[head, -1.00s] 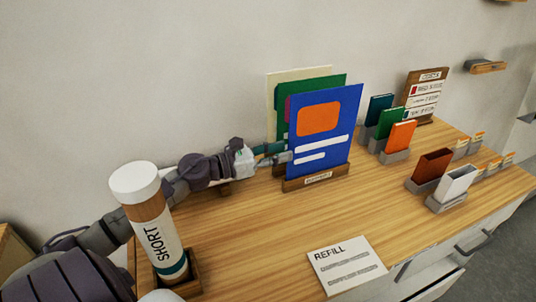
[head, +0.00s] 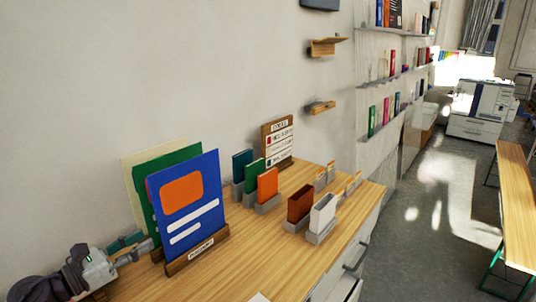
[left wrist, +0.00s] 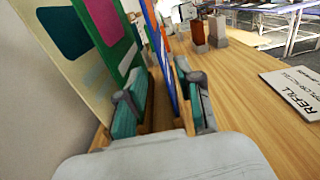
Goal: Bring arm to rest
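My left gripper (head: 138,246) is at the lower left of the head view, beside the left edge of the upright blue board (head: 190,215). In the left wrist view my left gripper (left wrist: 165,95) is open, its two teal-padded fingers apart. The blue board (left wrist: 161,50) shows nearly edge-on between and beyond the fingers. I cannot tell whether a finger touches it. A green board (head: 140,180) and a cream board (head: 130,165) stand behind the blue one. My right gripper is out of view.
The wooden table (head: 255,245) has several small card holders, including a white one (head: 322,213). A sign (head: 277,140) stands behind them. A REFILL card (left wrist: 288,85) lies flat on the table. Open floor (head: 430,225) is to the right, before another table (head: 518,215).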

